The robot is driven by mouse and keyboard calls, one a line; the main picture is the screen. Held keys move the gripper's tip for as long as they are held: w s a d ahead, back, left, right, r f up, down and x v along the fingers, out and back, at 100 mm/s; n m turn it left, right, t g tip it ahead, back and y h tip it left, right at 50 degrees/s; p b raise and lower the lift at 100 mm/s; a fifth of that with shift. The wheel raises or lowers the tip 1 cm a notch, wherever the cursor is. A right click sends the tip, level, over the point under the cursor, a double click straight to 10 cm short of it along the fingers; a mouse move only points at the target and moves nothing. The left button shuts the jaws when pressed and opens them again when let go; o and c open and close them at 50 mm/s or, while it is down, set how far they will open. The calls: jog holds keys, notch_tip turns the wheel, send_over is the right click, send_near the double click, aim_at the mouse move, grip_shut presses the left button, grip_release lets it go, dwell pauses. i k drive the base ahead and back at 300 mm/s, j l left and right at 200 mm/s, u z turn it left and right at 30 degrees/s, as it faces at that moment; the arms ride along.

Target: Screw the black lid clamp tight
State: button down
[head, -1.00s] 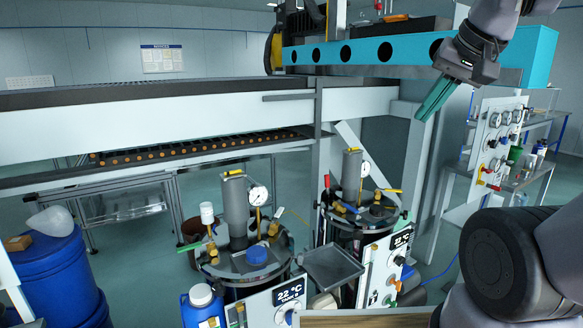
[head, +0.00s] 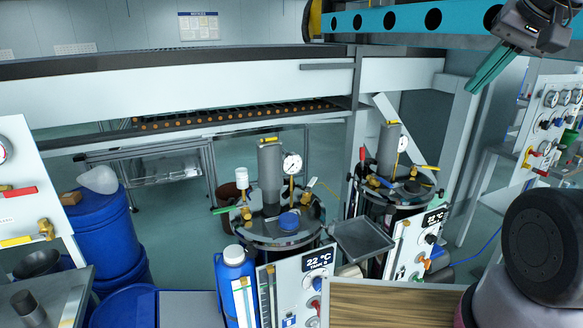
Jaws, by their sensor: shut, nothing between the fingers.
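My gripper (head: 474,86) is at the top right of the head view, its green fingers shut and empty, pointing down and left. It is in the air, well above and apart from the tanks. The near tank's lid (head: 262,229) carries a grey cylinder, a gauge, a blue cap (head: 289,221) and brass fittings at its rim. The far tank's lid (head: 384,195) has a small black round part (head: 412,187) on top. I cannot tell whether that part is the black lid clamp; the clamps are too small to make out clearly.
A grey tray (head: 361,241) lies between the tanks. Panels reading 22 °C (head: 318,264) stand in front. Blue drums (head: 100,235) and a valve panel (head: 22,185) are at left. A gauge panel (head: 552,118) is at right. A blue beam (head: 400,20) runs behind my gripper.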

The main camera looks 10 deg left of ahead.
aim_at(250, 250)
jog(key=u, duration=1.25)
